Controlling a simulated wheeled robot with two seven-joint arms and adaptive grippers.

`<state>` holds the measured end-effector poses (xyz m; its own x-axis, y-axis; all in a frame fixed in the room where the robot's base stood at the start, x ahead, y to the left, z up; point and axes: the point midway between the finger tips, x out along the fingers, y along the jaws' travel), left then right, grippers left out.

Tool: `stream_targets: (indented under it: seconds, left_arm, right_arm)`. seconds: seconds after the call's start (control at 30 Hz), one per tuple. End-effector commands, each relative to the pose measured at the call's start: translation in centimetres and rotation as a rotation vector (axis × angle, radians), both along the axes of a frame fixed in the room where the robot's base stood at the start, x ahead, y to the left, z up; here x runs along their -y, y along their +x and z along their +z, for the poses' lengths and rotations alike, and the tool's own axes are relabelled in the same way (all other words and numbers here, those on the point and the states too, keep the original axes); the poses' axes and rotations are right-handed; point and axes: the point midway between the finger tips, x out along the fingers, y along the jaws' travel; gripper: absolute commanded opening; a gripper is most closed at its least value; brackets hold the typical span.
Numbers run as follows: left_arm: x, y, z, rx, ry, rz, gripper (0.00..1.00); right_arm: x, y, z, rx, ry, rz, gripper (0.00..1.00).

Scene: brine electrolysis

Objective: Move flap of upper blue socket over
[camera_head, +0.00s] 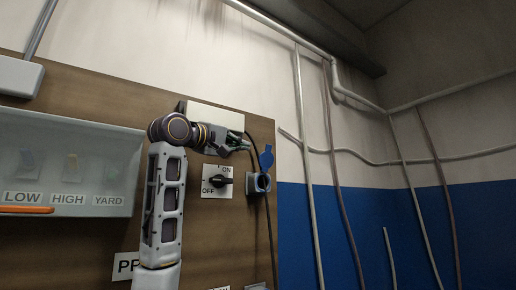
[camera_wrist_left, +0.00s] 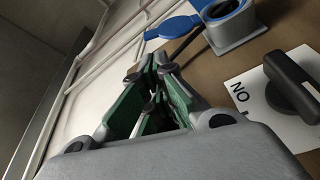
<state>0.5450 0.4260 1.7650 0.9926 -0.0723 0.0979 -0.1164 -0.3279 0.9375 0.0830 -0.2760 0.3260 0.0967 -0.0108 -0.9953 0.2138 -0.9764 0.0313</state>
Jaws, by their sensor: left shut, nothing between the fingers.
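The upper blue socket (camera_head: 258,182) is a grey box with a blue rim on the right edge of the wooden board. Its blue flap (camera_head: 266,158) stands open above it. In the left wrist view the socket (camera_wrist_left: 236,26) is at the top right, and its flap (camera_wrist_left: 173,27) sticks out to the left. My left gripper (camera_head: 247,142) is shut and empty, just left of the flap and slightly above it. Its green-padded fingers (camera_wrist_left: 152,74) point toward the flap in the left wrist view, apart from it. My right gripper is in neither view.
A black ON/OFF rotary switch (camera_head: 219,181) is left of the socket. A dark cable (camera_head: 270,235) runs down the board beside it. A clear-fronted box (camera_head: 65,135) with LOW, HIGH and YARD labels is at the left. Pipes (camera_head: 304,120) line the wall at the right.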

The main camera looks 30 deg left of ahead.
Motion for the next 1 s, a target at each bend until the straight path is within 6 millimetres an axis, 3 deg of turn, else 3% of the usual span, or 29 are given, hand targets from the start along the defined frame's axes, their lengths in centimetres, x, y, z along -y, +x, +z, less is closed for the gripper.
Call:
stream_targets:
  seconds: [0.17, 0.57, 0.77, 1.0]
  left_arm:
    - [-0.2, -0.9, 0.9, 0.013, -0.015, -0.003, 0.0]
    - [-0.2, -0.7, 0.8, 0.012, -0.015, -0.004, 0.0]
    - [-0.1, 0.4, 1.0, 0.011, -0.014, -0.003, 0.0]
    - [0.1, 3.1, 1.4, 0.011, -0.013, -0.004, 0.0]
  right_arm:
    - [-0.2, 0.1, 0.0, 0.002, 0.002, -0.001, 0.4]
    - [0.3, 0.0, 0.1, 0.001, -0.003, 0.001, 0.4]
    - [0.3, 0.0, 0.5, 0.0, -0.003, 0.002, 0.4]
    - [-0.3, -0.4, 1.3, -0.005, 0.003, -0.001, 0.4]
